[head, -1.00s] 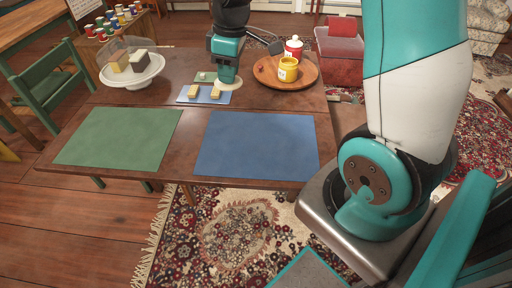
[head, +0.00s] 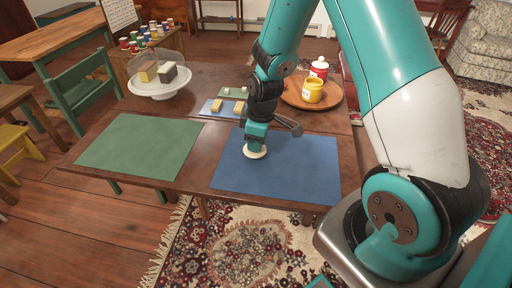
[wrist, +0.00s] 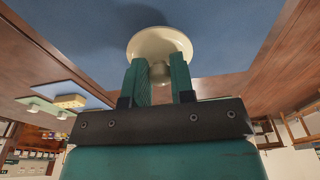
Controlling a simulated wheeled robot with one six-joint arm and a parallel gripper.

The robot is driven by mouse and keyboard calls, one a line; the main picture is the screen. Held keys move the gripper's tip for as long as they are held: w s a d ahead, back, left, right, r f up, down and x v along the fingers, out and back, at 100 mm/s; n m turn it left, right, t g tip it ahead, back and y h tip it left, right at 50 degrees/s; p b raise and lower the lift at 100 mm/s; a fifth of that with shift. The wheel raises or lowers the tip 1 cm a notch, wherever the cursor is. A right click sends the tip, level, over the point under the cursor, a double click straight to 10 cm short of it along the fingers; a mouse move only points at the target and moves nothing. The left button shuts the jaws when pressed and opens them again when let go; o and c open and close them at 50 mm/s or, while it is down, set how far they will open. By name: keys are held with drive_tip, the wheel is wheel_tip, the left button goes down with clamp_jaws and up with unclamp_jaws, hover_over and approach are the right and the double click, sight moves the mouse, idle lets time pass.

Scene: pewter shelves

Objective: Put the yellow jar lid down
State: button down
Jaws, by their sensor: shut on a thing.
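My gripper (head: 256,146) is shut on the knob of a pale cream, round jar lid (head: 257,154). The lid also shows in the wrist view (wrist: 160,42), with its knob between the two teal fingers (wrist: 158,78). The lid is over the left-middle part of the blue mat (head: 300,165). I cannot tell whether its underside touches the mat. A yellow jar (head: 312,92) stands on a round wooden tray (head: 292,96) at the back right of the table.
A green mat (head: 140,145) lies on the left of the table. A white cake stand (head: 160,86) is back left.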

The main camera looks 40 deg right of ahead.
drive_tip(key=shift+f, duration=1.1)
drive_tip(key=c, duration=1)
unclamp_jaws()
drive_tip(key=shift+f, duration=0.15)
wheel_tip(320, 180, up, 12)
drive_tip(key=s+d, duration=0.1)
drive_tip(key=s+a+r+y, duration=0.1)
drive_tip(key=s+a+r, duration=0.3)
drive_tip(key=s+a, duration=0.2)
drive_tip(key=s+a+r+m+y, duration=0.1)
drive_tip(key=s+a+r, duration=0.4)
drive_tip(key=s+a, duration=0.1)
drive_tip(key=s+a+r+g+y+p, duration=0.1)
drive_tip(key=s+a+r, duration=0.4)
drive_tip(key=s, duration=0.3)
drive_tip(key=shift+a+m, duration=0.3)
drive_tip(key=shift+a, duration=0.2)
